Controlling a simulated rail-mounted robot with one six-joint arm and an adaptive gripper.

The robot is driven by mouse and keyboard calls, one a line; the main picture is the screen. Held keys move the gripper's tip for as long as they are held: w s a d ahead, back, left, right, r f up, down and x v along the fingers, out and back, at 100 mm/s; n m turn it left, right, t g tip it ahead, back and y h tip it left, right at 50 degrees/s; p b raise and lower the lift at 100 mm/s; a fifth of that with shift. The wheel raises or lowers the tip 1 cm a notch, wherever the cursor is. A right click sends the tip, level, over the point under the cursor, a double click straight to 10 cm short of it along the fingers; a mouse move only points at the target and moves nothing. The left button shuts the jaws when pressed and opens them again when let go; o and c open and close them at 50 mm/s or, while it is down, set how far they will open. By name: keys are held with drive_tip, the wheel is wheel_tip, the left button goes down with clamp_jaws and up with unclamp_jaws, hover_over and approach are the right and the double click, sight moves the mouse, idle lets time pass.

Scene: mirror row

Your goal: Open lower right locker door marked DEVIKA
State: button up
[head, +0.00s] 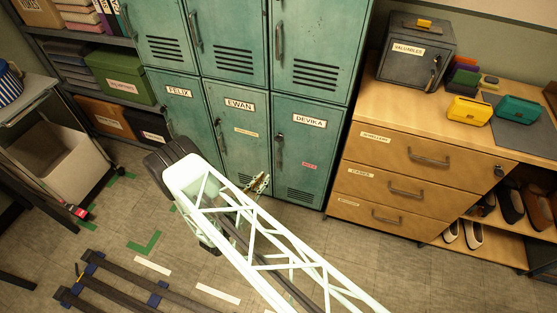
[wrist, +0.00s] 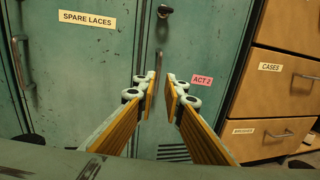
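The lower right locker door marked DEVIKA (head: 310,122) is shut, green, with vents low down. Its lock knob and dark upright handle (head: 279,145) are on its left edge. In the wrist view the same door (wrist: 205,40) carries a pink ACT 2 label, and the handle (wrist: 158,60) shows upright just beyond the fingertips, below the round lock (wrist: 165,11). My gripper (wrist: 162,80) is open and empty, its two tan-padded fingers aimed at the handle with a gap between them. In the head view my gripper (head: 260,183) is low in front of the lockers.
The EWAN door (head: 239,128) with the SPARE LACES label is shut beside it on the left. A wooden drawer cabinet (head: 395,180) stands close on the right. Dark rails (head: 130,285) lie on the floor at front left. Floor before the lockers is otherwise mostly clear.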

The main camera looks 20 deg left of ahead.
sight(278, 167)
drive_tip(key=shift+s+a+f, duration=0.1)
drive_tip(key=shift+s+f, duration=0.1)
drive_tip(key=shift+f, duration=0.05)
drive_tip(key=shift+w, duration=0.2)
drive_tip(key=shift+b+x, duration=1.05)
drive_tip(key=shift+x, duration=5.65)
drive_tip(key=shift+c, duration=0.6)
clamp_jaws()
drive_tip(key=shift+s+y, duration=0.15)
drive_tip(key=shift+y, duration=0.15)
